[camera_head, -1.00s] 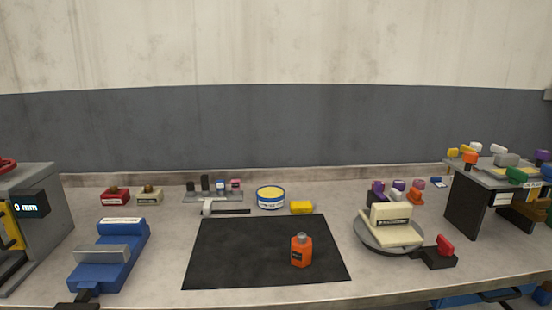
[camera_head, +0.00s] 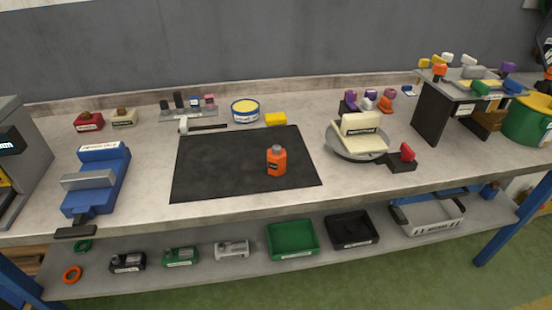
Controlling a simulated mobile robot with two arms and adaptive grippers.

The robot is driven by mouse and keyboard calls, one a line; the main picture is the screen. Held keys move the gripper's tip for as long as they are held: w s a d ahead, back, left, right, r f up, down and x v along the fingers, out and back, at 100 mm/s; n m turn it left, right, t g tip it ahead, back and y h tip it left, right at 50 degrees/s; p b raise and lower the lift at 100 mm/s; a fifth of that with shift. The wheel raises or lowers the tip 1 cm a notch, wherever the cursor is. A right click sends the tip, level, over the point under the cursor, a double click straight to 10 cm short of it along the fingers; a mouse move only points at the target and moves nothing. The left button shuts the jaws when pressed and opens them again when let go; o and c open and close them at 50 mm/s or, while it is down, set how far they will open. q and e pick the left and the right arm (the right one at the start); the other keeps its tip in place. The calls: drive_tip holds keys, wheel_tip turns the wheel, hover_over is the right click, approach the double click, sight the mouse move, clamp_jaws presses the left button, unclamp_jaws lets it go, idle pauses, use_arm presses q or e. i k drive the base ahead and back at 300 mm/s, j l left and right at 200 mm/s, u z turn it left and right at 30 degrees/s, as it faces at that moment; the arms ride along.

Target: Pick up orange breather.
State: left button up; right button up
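Two small orange pieces could be the orange breather, and I cannot tell which from here. One orange piece (camera_head: 385,104) sits behind the turntable, beside purple and white pieces. The other orange piece (camera_head: 439,71) is at the left edge of the raised stand's top at right. An orange bottle (camera_head: 277,162) with a grey cap stands upright on the black mat (camera_head: 215,165). Neither of my grippers is in view.
The round turntable (camera_head: 372,155) holds a cream block, with a red-handled part at its right. A blue vise (camera_head: 98,180) stands at left. The raised stand (camera_head: 431,115) carries several coloured pieces. The lower shelf (camera_head: 200,278) holds trays. The workbench front right is clear.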

sight(277, 156)
drive_tip(key=l+u, duration=0.2)
drive_tip(key=l, duration=0.35)
drive_tip(key=l+u, duration=0.15)
drive_tip(key=l, duration=0.4)
drive_tip(key=l+u, duration=0.2)
drive_tip(key=l, duration=0.3)
drive_tip(key=k+l+u, duration=0.2)
drive_tip(key=l, duration=0.3)
